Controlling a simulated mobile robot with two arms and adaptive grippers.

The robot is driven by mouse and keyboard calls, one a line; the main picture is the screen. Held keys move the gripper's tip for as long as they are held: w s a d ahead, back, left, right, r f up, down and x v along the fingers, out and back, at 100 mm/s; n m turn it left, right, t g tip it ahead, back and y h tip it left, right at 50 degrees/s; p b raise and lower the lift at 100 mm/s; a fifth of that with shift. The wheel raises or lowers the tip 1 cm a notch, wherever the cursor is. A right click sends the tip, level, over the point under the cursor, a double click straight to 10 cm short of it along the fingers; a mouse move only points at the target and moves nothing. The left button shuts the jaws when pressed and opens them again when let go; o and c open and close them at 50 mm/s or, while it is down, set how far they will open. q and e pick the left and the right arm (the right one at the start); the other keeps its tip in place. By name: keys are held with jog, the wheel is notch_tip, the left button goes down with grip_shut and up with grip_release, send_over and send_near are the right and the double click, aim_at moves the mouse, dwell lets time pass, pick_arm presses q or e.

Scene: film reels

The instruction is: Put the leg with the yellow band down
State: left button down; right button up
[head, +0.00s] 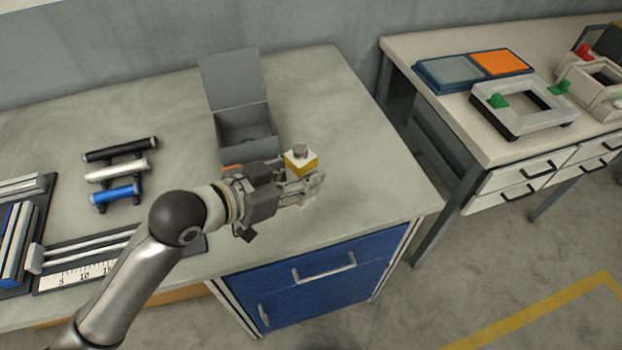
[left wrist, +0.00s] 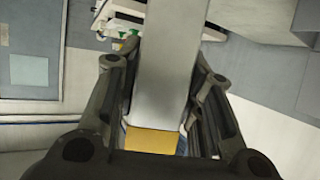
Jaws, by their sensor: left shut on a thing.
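The leg with the yellow band (head: 299,164) is a pale block with a yellow band near its top and a round grey metal stub on top. My left gripper (head: 306,190) is shut on it, over the right part of the near workbench. The fingers hide part of the leg in the head view. In the left wrist view the leg's pale shaft (left wrist: 166,60) runs between the fingers, with the yellow band close to the palm. I cannot tell whether its lower end touches the bench. My right gripper is not in view.
A grey open-lidded box (head: 246,125) stands just behind my gripper. Black, white and blue bars (head: 117,192) and a ruler fixture (head: 85,272) lie left. The bench's right end (head: 385,180) is clear. Another bench holds a white frame (head: 520,118).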

pick_arm(q)
jog(key=shift+w+d+f+p, duration=0.2)
jog(key=shift+w+d+f, duration=0.1)
jog(key=shift+w+f, duration=1.3)
jog(key=shift+w+d+f+p, duration=0.15)
jog(key=shift+w+d+f, duration=0.2)
jog(key=shift+w+f, duration=1.15)
jog(key=shift+w+d+f+p, duration=0.25)
jog(key=shift+w+f, duration=0.8)
jog(key=shift+f, duration=1.05)
jog(key=shift+f, duration=0.15)
jog(key=c, duration=1)
grip_release()
